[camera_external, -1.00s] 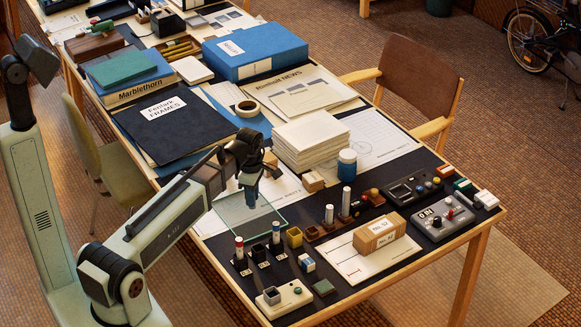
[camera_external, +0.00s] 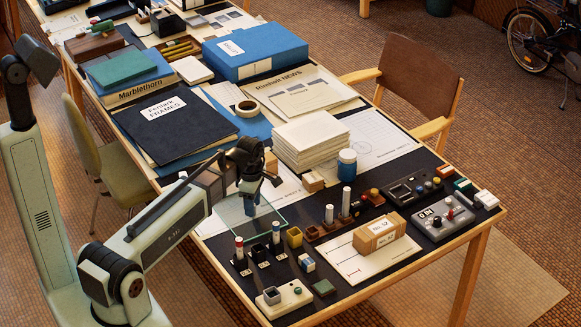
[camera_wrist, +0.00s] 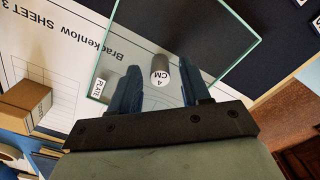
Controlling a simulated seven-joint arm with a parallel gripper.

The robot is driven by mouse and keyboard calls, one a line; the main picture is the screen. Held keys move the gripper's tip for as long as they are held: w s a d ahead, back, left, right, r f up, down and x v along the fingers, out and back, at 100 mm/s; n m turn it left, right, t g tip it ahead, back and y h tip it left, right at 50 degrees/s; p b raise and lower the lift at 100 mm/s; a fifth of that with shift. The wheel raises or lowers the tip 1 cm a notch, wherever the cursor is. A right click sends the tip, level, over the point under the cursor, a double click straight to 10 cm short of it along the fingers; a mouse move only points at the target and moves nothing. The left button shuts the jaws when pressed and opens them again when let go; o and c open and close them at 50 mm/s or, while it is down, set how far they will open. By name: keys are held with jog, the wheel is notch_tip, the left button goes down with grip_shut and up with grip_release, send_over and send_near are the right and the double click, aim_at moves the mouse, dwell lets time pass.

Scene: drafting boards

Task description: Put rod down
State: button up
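A short grey rod (camera_wrist: 160,68) with a white end marked "4 CM" shows in the wrist view. It looks upright over a clear glass plate (camera_wrist: 228,62) with a small "PLATE" label. My gripper (camera_wrist: 160,92) has its two dark blue fingers apart, one on each side of the rod, with a visible gap on both sides. In the external view my gripper (camera_external: 248,200) is low over the glass plate (camera_external: 275,220). There the fingers largely hide the rod. Whether the rod's lower end touches the plate is hard to tell.
Rods in dark holders (camera_external: 239,250) stand in front of the plate. A paper stack (camera_external: 310,140) and blue jar (camera_external: 347,163) stand behind. Printed sheets lie under and around the plate.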

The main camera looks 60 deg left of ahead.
jog(key=shift+r, duration=0.1)
notch_tip(320, 180, up, 12)
dwell(0.9)
jog(key=shift+o, duration=0.2)
